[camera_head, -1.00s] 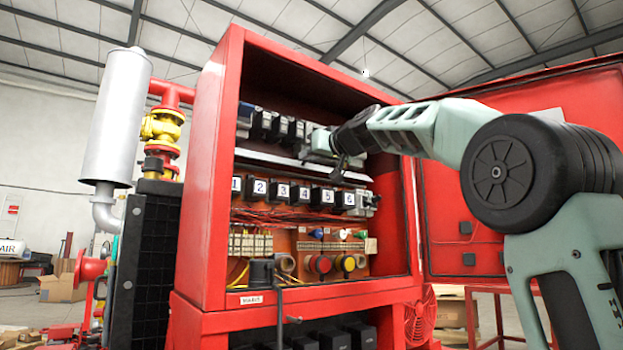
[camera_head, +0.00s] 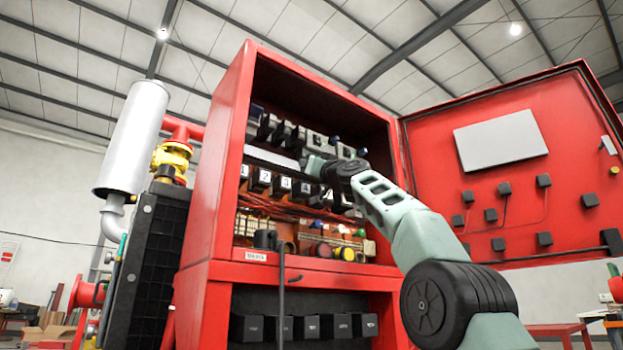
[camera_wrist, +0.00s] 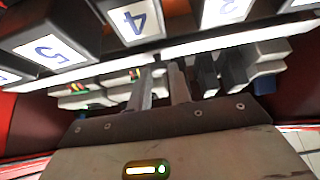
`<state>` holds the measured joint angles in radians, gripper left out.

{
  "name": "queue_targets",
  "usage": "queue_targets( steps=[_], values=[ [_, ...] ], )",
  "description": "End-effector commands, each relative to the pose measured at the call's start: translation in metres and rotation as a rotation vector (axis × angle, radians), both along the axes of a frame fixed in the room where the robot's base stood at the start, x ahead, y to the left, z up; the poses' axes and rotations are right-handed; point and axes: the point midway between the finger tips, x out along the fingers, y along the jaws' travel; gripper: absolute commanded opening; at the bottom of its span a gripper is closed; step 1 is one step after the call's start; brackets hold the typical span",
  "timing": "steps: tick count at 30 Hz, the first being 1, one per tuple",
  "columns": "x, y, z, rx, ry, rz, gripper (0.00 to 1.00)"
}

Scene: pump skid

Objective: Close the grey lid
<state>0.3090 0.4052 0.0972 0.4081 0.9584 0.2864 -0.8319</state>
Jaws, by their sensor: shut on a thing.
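The grey lid (camera_head: 272,158) is a long, pale grey strip inside the red cabinet. It runs between the upper row of devices and the row of numbered black blocks. In the wrist view, the lid (camera_wrist: 220,46) crosses the picture as a pale band just beyond the fingertips. My gripper (camera_wrist: 163,72) has its two fingers close together at the lid's edge, shut on it. In the head view, my wrist hides the fingertips and the right part of the lid.
Numbered black blocks (camera_head: 261,179) sit just below the lid, with red wires under them. Breakers (camera_head: 275,130) line the row above. The red cabinet (camera_head: 226,160) has side walls close around my arm. Its door (camera_head: 420,140) stands open at the right.

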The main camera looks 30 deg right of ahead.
Motion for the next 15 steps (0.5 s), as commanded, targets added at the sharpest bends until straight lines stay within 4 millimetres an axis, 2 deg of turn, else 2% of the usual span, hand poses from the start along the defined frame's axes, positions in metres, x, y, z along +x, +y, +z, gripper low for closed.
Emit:
queue_targets(
  steps=[1,15],
  values=[
    [0.0034,0.0015,-0.0084,0.004,-0.029,0.007,0.0],
    [0.0095,0.0093,-0.0116,0.002,-0.225,0.025,0.0]
  ],
)
